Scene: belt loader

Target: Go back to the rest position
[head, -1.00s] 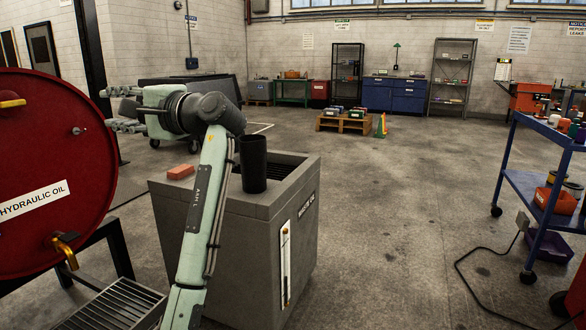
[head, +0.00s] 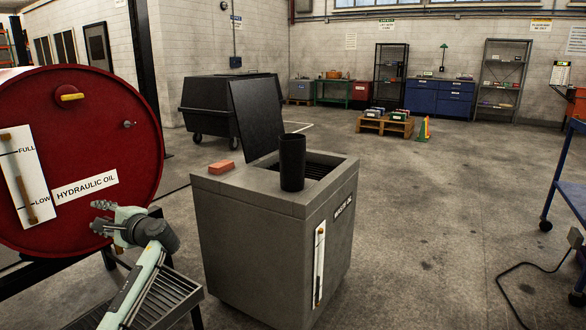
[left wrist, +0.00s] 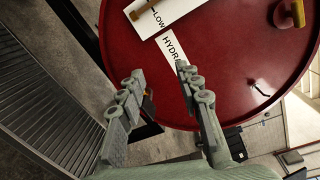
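My left gripper (head: 99,216) is in the lower left of the head view, in front of the red hydraulic oil drum. In the left wrist view its two fingers (left wrist: 160,76) stand apart with nothing between them. The red drum (left wrist: 235,50) lies beyond the fingertips in that view. My left forearm rises from the bottom edge of the head view. My right gripper is not in view.
The drum (head: 100,110) has a metal grate (head: 165,298) below it. A grey waste-oil bin (head: 270,235) stands at centre with its lid (head: 254,118) up, bearing a black cup (head: 292,163) and an orange block (head: 221,167). Floor to the right is open; a blue cart (head: 560,185) stands there.

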